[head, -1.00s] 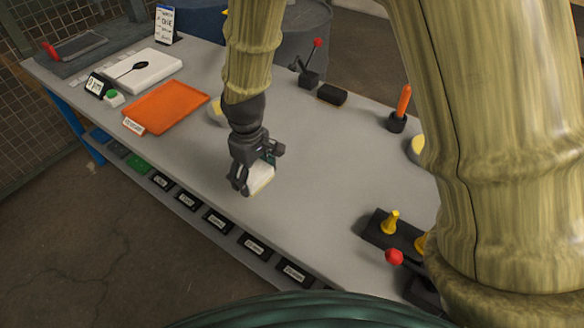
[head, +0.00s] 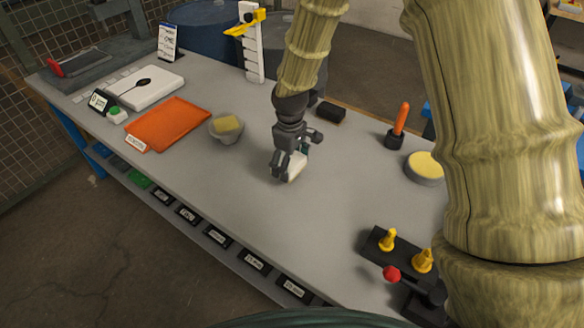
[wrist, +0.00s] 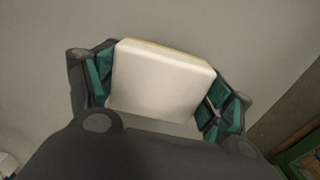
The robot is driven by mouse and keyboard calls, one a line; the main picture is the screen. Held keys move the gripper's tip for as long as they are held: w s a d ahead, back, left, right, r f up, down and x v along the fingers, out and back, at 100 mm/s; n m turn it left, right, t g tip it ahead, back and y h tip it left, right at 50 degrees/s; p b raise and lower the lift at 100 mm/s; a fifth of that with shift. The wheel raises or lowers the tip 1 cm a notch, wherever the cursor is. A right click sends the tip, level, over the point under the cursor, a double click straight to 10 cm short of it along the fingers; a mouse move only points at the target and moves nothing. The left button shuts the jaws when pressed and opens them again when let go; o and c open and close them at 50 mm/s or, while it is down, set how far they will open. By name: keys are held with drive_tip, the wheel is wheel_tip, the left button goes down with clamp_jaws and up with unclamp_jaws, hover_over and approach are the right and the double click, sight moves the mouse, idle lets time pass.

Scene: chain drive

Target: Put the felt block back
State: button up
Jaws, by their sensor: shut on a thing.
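The felt block (wrist: 162,80) is a whitish block with a thin yellowish edge on its far side. My gripper (head: 290,170) is shut on it, with the teal finger pads (wrist: 215,110) at its two sides in the wrist view. In the head view the block (head: 296,168) shows partly below my fingers, over the middle of the grey bench. I cannot tell whether it touches the bench. A black block-shaped item (head: 331,112) lies behind my gripper.
A grey bowl (head: 226,132) with a yellow sponge (head: 228,123) and an orange mat (head: 168,124) are to the left. An orange-handled tool (head: 400,120) stands in a black holder, near a round yellow-topped tin (head: 425,168). A black fixture with yellow pegs (head: 388,240) is front right. The bench front middle is clear.

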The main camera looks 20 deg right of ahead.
sight(292, 160)
drive_tip(key=shift+w+d+f, duration=0.1)
drive_tip(key=shift+w+d, duration=0.05)
drive_tip(key=shift+d, duration=0.15)
drive_tip(key=shift+f+p, duration=0.5)
drive_tip(key=shift+f, duration=1.2)
drive_tip(key=shift+f, duration=0.1)
drive_tip(key=o, duration=1.2)
drive_tip(key=shift+o, duration=0.2)
wheel_tip(292, 160, up, 12)
drive_tip(key=shift+r+b, duration=0.15)
drive_tip(key=shift+b, duration=0.85)
